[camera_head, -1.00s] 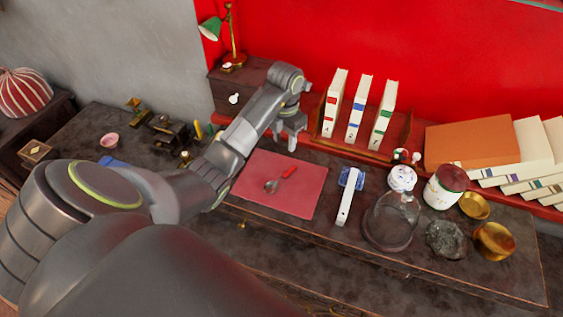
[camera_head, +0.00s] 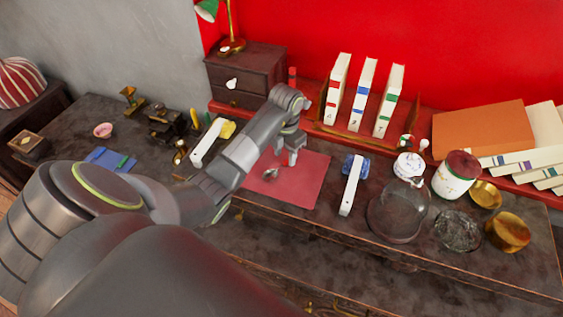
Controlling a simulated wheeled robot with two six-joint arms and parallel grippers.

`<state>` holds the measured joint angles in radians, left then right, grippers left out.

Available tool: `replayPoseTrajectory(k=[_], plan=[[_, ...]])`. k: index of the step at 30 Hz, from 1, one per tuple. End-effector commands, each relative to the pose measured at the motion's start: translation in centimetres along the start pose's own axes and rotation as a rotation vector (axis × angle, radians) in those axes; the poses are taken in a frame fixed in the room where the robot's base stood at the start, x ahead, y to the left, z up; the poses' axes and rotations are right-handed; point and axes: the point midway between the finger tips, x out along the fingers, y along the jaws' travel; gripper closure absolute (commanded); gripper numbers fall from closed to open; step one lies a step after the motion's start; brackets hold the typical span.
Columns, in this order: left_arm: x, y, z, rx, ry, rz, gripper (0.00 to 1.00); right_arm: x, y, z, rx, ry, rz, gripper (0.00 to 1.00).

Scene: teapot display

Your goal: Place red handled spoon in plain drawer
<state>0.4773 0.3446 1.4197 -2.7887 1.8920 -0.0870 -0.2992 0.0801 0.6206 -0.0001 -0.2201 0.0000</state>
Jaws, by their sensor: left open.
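The red handled spoon (camera_head: 271,175) lies on the red mat (camera_head: 306,185). Its metal bowl shows, and the handle is mostly hidden behind my left gripper (camera_head: 285,156). The left gripper is open, with its fingers pointing down over the mat close to the spoon; I cannot tell whether they touch it. A small dark wooden cabinet (camera_head: 262,66) at the back has two drawer fronts. The upper front has a white knob (camera_head: 231,83). Both drawers look shut. I cannot tell which drawer is the plain one. My right gripper is not in view.
A white-handled brush (camera_head: 350,192) lies right of the mat. A glass dome (camera_head: 398,212), a white jar (camera_head: 454,178) and brass bowls (camera_head: 508,232) stand further right. Books (camera_head: 361,95) stand behind. Small items, including a blue cloth (camera_head: 107,158), lie to the left.

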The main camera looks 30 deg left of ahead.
Motion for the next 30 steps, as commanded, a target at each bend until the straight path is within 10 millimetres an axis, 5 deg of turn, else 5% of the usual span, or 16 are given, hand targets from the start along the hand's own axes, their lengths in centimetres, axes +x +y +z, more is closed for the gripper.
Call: replayPoseTrajectory(k=[6,13,23,30], plan=[[2.2,-0.1,-0.1,0.000,0.001,0.000,0.59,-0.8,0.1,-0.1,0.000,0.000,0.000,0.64],[2.4,0.0,0.0,0.000,-0.001,0.001,0.59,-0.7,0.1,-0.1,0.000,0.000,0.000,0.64],[2.3,0.0,0.0,0.000,-0.001,0.001,1.00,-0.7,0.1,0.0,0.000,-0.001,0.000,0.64],[2.3,0.0,0.0,0.001,-0.002,0.001,1.00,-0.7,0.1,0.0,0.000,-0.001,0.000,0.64]])
